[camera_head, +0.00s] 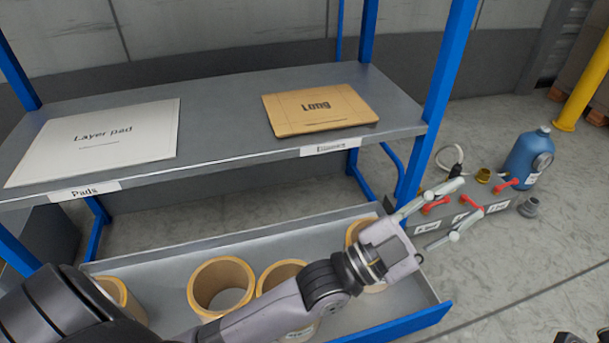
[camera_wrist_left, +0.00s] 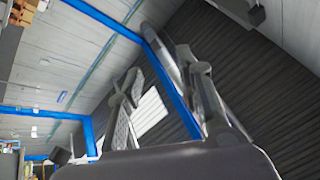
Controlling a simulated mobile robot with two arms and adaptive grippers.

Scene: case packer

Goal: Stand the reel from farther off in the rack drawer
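The rack drawer (camera_head: 215,245) is pulled out, a grey tray with a blue front edge. Several tan reels stand in it: one at the left (camera_head: 128,303), two near the middle (camera_head: 196,290) (camera_head: 268,274), and one at the right end (camera_head: 352,232). My left arm crosses over the drawer and partly hides the reels. My left gripper (camera_head: 472,198) is open and empty, past the drawer's right end, fingers pointing right. In the left wrist view its spread fingers (camera_wrist_left: 155,90) have nothing between them. Dark parts at the head view's bottom right edge may be my right gripper.
Above the drawer, a shelf (camera_head: 225,108) carries a white layer pad (camera_head: 100,140) and a brown "Long" board (camera_head: 318,108). Blue rack posts (camera_head: 436,90) stand beside it. Right of the rack are red-handled valves (camera_head: 470,202) and a blue jug (camera_head: 528,155).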

